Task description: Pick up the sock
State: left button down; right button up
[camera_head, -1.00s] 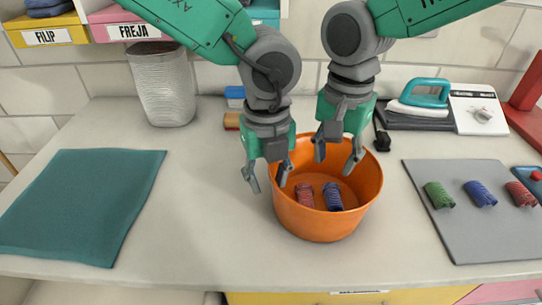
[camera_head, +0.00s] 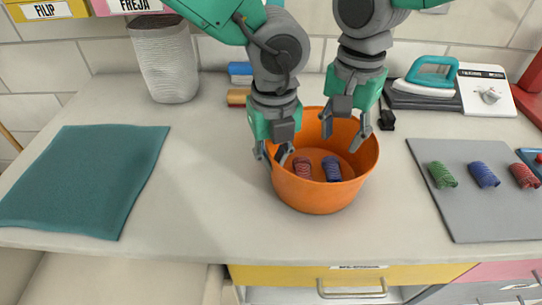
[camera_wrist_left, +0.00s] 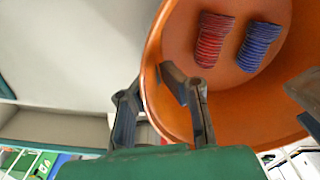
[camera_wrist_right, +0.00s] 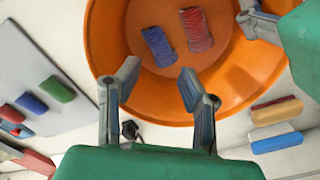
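Two rolled, ribbed socks lie in the orange bucket. The red sock (camera_head: 303,168) is on the left and the blue sock (camera_head: 331,169) on the right; in the left wrist view the red sock (camera_wrist_left: 213,38) and blue sock (camera_wrist_left: 258,46) lie side by side, apart. My left gripper (camera_head: 271,158) is open at the bucket's left rim, with the rim between its fingers and one finger inside. My right gripper (camera_head: 345,140) is open and empty over the bucket's far right part. In the right wrist view its fingers (camera_wrist_right: 155,90) are spread near the bucket rim. Neither gripper touches a sock.
A grey mat (camera_head: 470,215) on the right holds green, blue and red rolled socks. A teal cloth (camera_head: 85,180) lies on the left. Behind stand a white basket (camera_head: 165,60) and an iron (camera_head: 428,78). The counter in front of the bucket is clear.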

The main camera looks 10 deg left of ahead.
aim_at(331, 164)
jog(key=shift+o, duration=0.5)
jog(key=shift+d, duration=0.8)
jog(key=o, duration=0.7)
jog(key=shift+c, duration=0.2)
jog(key=o, duration=0.4)
jog(key=shift+n, duration=0.3)
jog(key=shift+a+r+n, duration=0.1)
jog(key=shift+a+n, duration=0.3)
jog(key=shift+n, duration=0.7)
jog(key=n, duration=0.4)
jog(key=shift+w+r, duration=0.15)
jog(key=shift+r, duration=0.05)
jog(key=f+n, duration=0.1)
jog(key=n, duration=0.5)
jog(key=d+f+n+y, duration=0.1)
jog(key=n, duration=0.5)
jog(key=d+f+n, duration=0.1)
jog(key=n, duration=0.6)
jog(key=shift+w+d+f+y, duration=0.15)
jog(key=shift+w+f+y, duration=0.1)
jog(key=shift+f+y, duration=0.15)
jog(key=shift+s+a+f, duration=0.1)
jog(key=shift+a+f, duration=0.1)
jog(key=shift+f, duration=0.9)
jog(key=shift+w+a+f, duration=0.1)
jog(key=shift+a+f, duration=0.15)
jog(key=shift+f, duration=0.9)
jog(key=shift+s+a+f, duration=0.1)
jog(key=shift+a+f, duration=0.1)
jog(key=shift+f, duration=0.9)
